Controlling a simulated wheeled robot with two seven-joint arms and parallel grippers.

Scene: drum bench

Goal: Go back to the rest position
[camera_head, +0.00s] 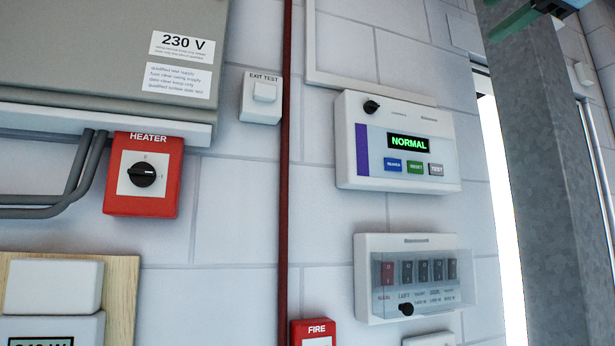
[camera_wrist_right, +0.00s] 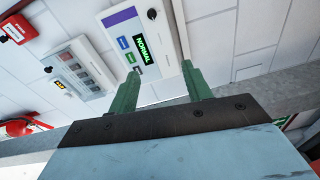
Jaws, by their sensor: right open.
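My right gripper (camera_head: 516,20) shows only in part at the top right edge of the head view, as a green finger and a dark block. In the right wrist view its two green fingers (camera_wrist_right: 160,68) stand apart with nothing between the tips. Behind them is the white alarm panel with the green NORMAL display (camera_wrist_right: 143,48); I cannot tell how far off it is. The same panel (camera_head: 401,172) hangs on the wall in the head view. My left gripper is in neither view.
A grey metal post (camera_head: 545,160) stands at the right, below the right gripper. A switch box with a clear cover (camera_head: 418,300) hangs below the panel. A red HEATER switch (camera_head: 143,192), an EXIT TEST switch (camera_head: 262,97) and a red pipe (camera_head: 285,150) are further left.

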